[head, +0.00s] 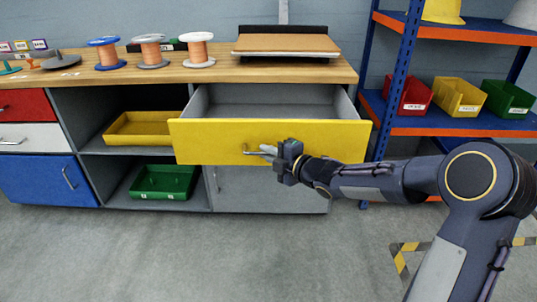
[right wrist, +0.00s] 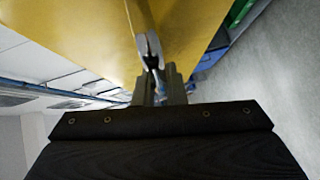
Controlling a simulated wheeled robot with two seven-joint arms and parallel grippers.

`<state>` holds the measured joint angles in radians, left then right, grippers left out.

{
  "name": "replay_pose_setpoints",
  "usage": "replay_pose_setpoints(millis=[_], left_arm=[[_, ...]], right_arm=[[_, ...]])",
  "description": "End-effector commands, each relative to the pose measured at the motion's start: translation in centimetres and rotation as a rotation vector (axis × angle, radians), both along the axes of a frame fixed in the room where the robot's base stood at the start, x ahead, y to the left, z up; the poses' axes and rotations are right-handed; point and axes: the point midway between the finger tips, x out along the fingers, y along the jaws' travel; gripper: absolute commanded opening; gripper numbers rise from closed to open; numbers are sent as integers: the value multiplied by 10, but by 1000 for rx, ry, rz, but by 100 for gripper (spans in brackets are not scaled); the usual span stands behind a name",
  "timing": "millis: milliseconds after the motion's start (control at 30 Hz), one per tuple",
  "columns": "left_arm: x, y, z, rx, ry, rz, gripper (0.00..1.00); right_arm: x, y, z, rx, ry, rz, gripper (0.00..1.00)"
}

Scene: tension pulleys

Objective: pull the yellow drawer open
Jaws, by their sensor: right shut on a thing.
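The yellow drawer (head: 215,140) is pulled out from under the wooden worktop, and its grey, empty-looking inside shows. Its metal handle (head: 256,152) is on the middle of the yellow front. My right gripper (head: 275,154) is at that handle, shut on it, with the arm coming in from the right. In the right wrist view the yellow drawer front (right wrist: 95,35) fills the upper part. There the handle (right wrist: 150,47) sits between the fingers of my right gripper (right wrist: 158,75). My left gripper is not in view.
The worktop (head: 200,75) carries spools and a flat board. Left of the drawer, open shelves hold a yellow bin (head: 143,127) and a green bin (head: 163,181). A blue-and-orange rack (head: 440,125) with bins stands at the right. The grey floor (head: 200,255) in front is clear.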

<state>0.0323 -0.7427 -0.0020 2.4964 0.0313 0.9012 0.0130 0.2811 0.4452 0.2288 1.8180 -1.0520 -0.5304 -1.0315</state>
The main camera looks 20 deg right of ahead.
Motion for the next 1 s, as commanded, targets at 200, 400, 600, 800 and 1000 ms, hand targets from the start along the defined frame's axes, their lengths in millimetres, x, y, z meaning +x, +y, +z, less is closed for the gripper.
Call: replay_pose_setpoints(millis=[200, 400, 600, 800, 1000], left_arm=[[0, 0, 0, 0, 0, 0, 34], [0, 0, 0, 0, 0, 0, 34], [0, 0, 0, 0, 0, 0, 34], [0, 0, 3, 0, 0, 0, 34], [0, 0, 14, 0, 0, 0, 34]], right_arm=[[0, -1, 0, -1, 1, -2, 0], [0, -1, 0, -1, 1, -2, 28], [0, 0, 0, 0, 0, -1, 32], [-5, -4, 2, -1, 0, -2, 32], [-33, -20, 8, -2, 1, -4, 32]])
